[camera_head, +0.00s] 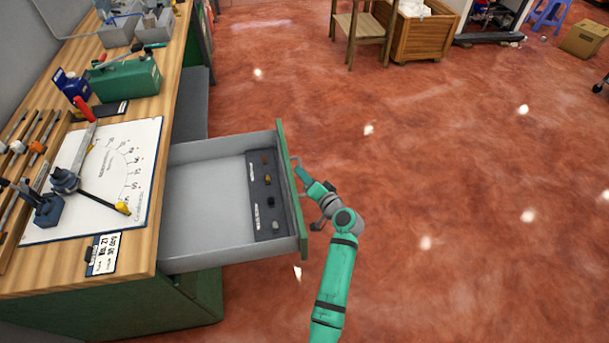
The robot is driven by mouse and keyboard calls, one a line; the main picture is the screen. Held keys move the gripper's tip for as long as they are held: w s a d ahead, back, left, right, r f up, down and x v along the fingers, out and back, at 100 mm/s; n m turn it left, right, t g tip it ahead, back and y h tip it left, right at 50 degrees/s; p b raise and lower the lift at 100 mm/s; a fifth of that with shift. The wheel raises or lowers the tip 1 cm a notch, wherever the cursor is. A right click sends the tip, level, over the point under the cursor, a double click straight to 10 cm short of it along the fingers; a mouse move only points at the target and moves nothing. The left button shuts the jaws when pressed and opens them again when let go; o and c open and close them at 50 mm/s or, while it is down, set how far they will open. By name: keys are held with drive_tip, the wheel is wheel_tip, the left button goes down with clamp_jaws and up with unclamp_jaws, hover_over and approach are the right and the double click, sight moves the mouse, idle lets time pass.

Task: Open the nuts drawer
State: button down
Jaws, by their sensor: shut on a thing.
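A grey drawer (205,185) with a green front (289,190) stands pulled far out from the green workbench. Inside it, near the front, lies a dark strip (265,195) with several small pieces and white labels too small to read. I cannot read any drawer name. My gripper (298,167) is at the outer side of the drawer front, shut on its handle. The handle is mostly hidden by the fingers and the front's edge. My green arm reaches up to it from the lower right.
The wooden bench top (150,105) holds a white dial board (125,165), a green box (125,78) and a small label card (104,254). A wooden chair (362,30) and crate (415,35) stand at the back. The red floor (450,180) on the right is clear.

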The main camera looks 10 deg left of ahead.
drive_tip(key=c, duration=2.1)
unclamp_jaws()
drive_tip(key=v, duration=1)
drive_tip(key=shift+s+d+r, duration=0.15)
drive_tip(key=shift+s+d, duration=0.1)
